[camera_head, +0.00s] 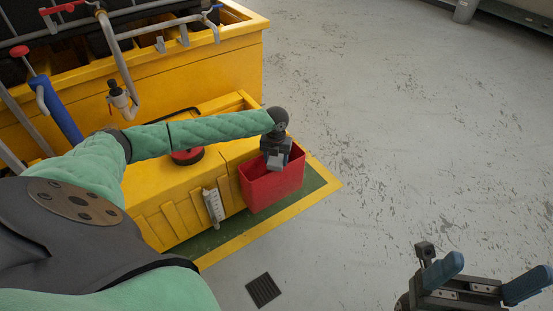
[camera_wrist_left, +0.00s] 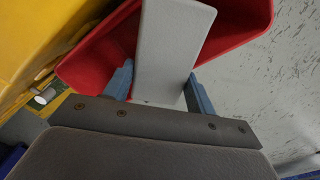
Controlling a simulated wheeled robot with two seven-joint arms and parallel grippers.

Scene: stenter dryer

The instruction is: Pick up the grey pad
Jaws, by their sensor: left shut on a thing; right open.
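The grey pad (camera_wrist_left: 174,45) is a flat light-grey block in the left wrist view, with its lower end between the two blue fingers. My left gripper (camera_wrist_left: 160,88) is shut on the pad. In the head view my left gripper (camera_head: 277,158) is over the red bin (camera_head: 272,190), and the pad is mostly hidden there. The red bin also shows behind the pad in the left wrist view (camera_wrist_left: 238,22). My right gripper (camera_head: 484,284) is open and empty at the lower right, well away from the bin.
The yellow machine (camera_head: 190,75) with pipes and valves stands at the upper left. A yellow step (camera_head: 150,195) lies left of the bin. A black drain grate (camera_head: 263,290) is in the floor. The grey floor (camera_head: 400,130) to the right is clear.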

